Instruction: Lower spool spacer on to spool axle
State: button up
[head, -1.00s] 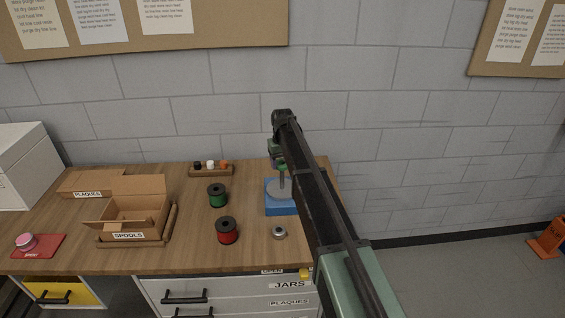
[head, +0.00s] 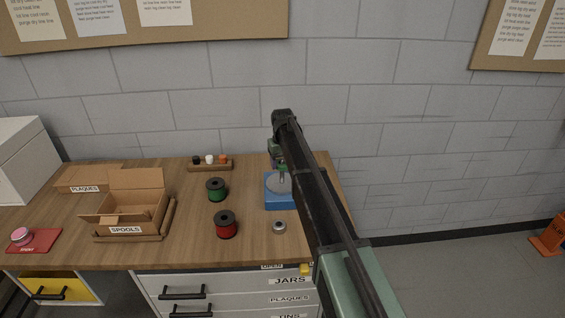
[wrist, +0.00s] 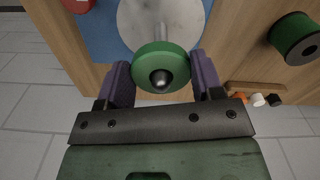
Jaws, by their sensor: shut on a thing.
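The green spool spacer (wrist: 152,58) is a round piece held between the purple fingers of my gripper (wrist: 160,64). A shiny dark rounded tip (wrist: 161,79) shows at its middle; I cannot tell how far the spacer is down the axle. In the head view the spacer (head: 281,166) is above the grey plate (head: 276,186) and blue base (head: 281,203), apart from the plate. My arm hides part of the base there.
A green spool (head: 216,189), a red spool (head: 225,224) and a small metal ring (head: 279,226) stand left and front of the base. A rack with small caps (head: 210,165) is behind. The SPOOLS box (head: 126,228) is further left.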

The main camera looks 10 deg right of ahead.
jog(key=shift+f+b, duration=1.65)
jog(key=shift+f, duration=0.1)
jog(key=o, duration=1)
jog(key=shift+r, duration=0.1)
jog(key=shift+r, duration=0.1)
notch_tip(320, 180, up, 6)
jog(key=p, duration=0.6)
notch_tip(320, 180, up, 12)
jog(key=p, duration=1.2)
